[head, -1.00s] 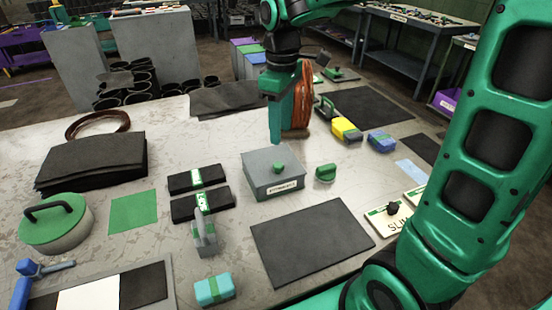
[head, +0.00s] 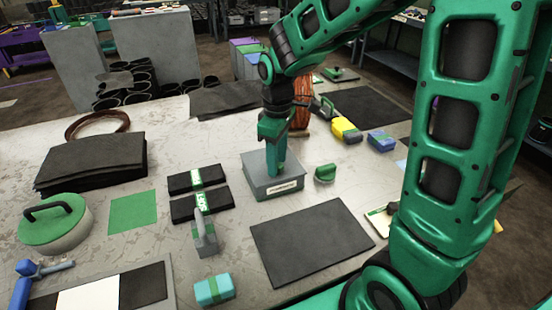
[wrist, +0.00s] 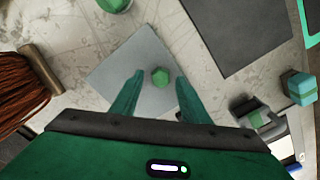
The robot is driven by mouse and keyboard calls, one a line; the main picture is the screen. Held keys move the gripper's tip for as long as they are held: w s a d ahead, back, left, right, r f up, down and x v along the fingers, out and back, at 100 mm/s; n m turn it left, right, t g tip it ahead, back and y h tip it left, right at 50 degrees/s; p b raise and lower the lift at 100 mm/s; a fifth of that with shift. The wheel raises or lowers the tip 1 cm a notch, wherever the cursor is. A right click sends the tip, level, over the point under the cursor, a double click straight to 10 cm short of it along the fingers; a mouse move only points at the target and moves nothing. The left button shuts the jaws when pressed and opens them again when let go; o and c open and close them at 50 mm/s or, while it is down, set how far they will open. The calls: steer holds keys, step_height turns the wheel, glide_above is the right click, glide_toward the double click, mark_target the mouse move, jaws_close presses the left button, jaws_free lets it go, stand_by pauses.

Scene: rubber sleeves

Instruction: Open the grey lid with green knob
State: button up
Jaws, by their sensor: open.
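The grey lid (head: 256,164) sits on a grey box (head: 284,190) with a white label on its front, near the middle of the table. My gripper (head: 274,172) is over the lid in the head view and hides the knob there. In the wrist view the lid (wrist: 120,75) shows from above with its green knob (wrist: 160,76) near its middle. I cannot tell how high the fingertips are above the lid.
A small green-topped item (head: 325,173) stands just right of the box. A dark mat (head: 312,242) lies in front. An orange coil (head: 302,100) stands behind.

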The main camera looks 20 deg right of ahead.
jaws_close()
steer(key=shift+r, duration=0.15)
